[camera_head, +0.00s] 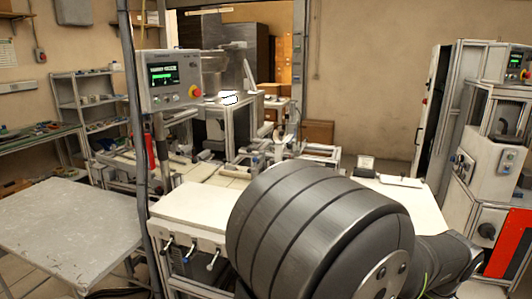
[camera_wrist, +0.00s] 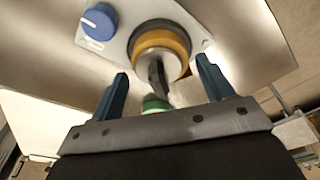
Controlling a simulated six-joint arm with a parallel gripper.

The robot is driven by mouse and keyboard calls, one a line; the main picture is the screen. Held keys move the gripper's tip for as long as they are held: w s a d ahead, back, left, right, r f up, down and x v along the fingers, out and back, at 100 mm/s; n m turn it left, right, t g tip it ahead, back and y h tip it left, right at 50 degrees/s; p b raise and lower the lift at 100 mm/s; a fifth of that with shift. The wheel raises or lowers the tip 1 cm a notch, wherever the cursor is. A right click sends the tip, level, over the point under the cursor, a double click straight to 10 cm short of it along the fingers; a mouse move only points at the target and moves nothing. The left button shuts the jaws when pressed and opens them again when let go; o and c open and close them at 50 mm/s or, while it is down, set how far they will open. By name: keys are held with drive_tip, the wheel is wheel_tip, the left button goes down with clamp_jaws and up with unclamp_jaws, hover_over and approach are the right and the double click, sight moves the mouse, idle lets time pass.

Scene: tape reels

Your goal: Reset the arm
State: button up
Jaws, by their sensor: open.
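My gripper (camera_wrist: 162,68) shows in the wrist view with its two blue fingers spread wide apart. Nothing is held between them. Beyond the fingers is a pale metal panel (camera_wrist: 235,30) with an orange-yellow ring (camera_wrist: 160,42) around a dark centre. A green round part (camera_wrist: 154,103) shows low between the fingers, partly hidden by the gripper body. In the head view my large dark arm link fills the lower middle, and my gripper cannot be made out there.
A white worktable (camera_head: 185,208) stands behind my arm, with fixtures (camera_head: 270,150) at its back. A control box (camera_head: 170,78) hangs on a post at left. A grey cabinet machine (camera_head: 490,150) stands at right. A bare table (camera_head: 60,235) is at lower left. A blue knob (camera_wrist: 99,21) is on the panel.

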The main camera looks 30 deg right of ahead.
drive_tip(key=m, duration=0.4)
drive_tip(key=m+h, duration=0.1)
drive_tip(key=m, duration=0.2)
drive_tip(key=shift+r, duration=0.25)
drive_tip(key=m, duration=0.4)
drive_tip(key=shift+g+h, duration=0.3)
drive_tip(key=m, duration=0.3)
drive_tip(key=shift+m+g, duration=0.3)
drive_tip(key=shift+m, duration=0.1)
wheel_tip(320, 180, up, 11)
drive_tip(key=a, duration=0.1)
drive_tip(key=shift+s+a, duration=0.25)
drive_tip(key=shift+s, duration=0.1)
wheel_tip(320, 180, up, 6)
drive_tip(key=a+m, duration=0.1)
drive_tip(key=m, duration=0.2)
drive_tip(key=d+f, duration=0.1)
drive_tip(key=f, duration=1)
drive_tip(key=d+f, duration=0.1)
drive_tip(key=f, duration=0.5)
drive_tip(key=shift+w+d, duration=0.3)
drive_tip(key=shift+w, duration=0.05)
drive_tip(key=shift+c, duration=0.5)
